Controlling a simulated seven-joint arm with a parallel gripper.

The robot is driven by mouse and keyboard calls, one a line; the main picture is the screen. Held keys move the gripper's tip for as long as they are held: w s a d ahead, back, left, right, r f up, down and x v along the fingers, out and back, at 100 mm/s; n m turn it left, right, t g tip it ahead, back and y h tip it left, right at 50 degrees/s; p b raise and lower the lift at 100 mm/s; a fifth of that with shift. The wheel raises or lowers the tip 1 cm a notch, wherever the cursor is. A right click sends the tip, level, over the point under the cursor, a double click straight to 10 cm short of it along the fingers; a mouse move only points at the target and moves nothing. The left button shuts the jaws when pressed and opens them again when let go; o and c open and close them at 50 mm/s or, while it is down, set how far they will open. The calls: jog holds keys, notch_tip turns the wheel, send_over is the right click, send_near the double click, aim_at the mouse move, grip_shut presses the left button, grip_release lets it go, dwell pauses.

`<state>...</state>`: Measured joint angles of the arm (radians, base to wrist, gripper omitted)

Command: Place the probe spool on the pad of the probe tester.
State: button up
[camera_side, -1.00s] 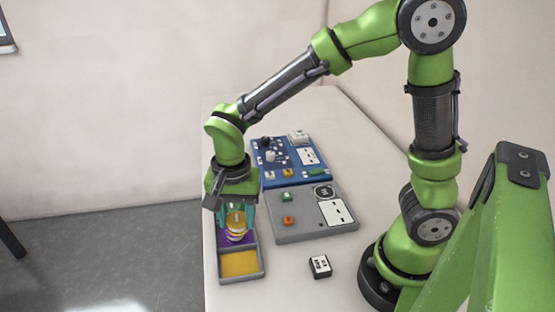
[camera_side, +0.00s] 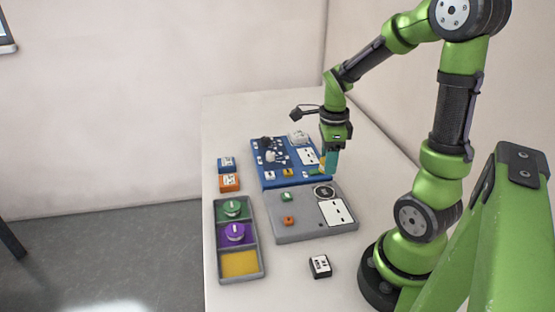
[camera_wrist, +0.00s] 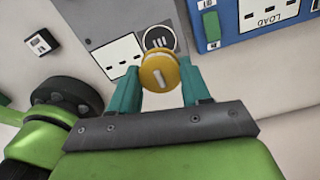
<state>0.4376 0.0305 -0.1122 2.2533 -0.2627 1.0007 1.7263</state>
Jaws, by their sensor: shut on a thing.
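The yellow spool (camera_wrist: 158,73) is held between the two teal fingers of my gripper (camera_wrist: 162,84); in the side view it is a small yellow edge beside the fingers. My gripper (camera_side: 330,163) is shut on it, above the tabletop near the right end of the gap between the blue board and the grey box. The grey tester box (camera_side: 290,232) carries a dark round pad (camera_side: 323,191), whose face also shows in the wrist view (camera_wrist: 158,38), just beyond the spool. The spool is apart from the pad in the side view, above and behind it.
A three-part tray (camera_side: 219,262) holds a green spool (camera_side: 232,208) and a purple spool (camera_side: 235,231); its yellow compartment is empty. A blue board (camera_side: 270,180) with small parts lies behind the grey box. Blue (camera_side: 227,164) and orange (camera_side: 230,182) blocks and a black block (camera_side: 320,266) stand nearby.

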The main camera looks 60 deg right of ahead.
aim_at(325, 192)
notch_tip(325, 192, down, 8)
jog(key=shift+r, duration=0.25)
jog(key=shift+f, duration=0.1)
jog(key=o, duration=1.1)
jog(key=shift+c, duration=0.2)
notch_tip(325, 192, up, 12)
jog(key=shift+f, duration=0.1)
jog(key=a+r+n+t+y, duration=0.1)
jog(key=a+r+n+t, duration=0.2)
jog(key=a+n, duration=0.6)
jog(key=s+a+r+n+t+y, duration=0.1)
jog(key=a+r+n+t, duration=0.3)
jog(key=a+n, duration=0.5)
jog(key=shift+a+r+n, duration=0.2)
jog(key=shift+r+n, duration=0.85)
jog(key=shift+n, duration=2.55)
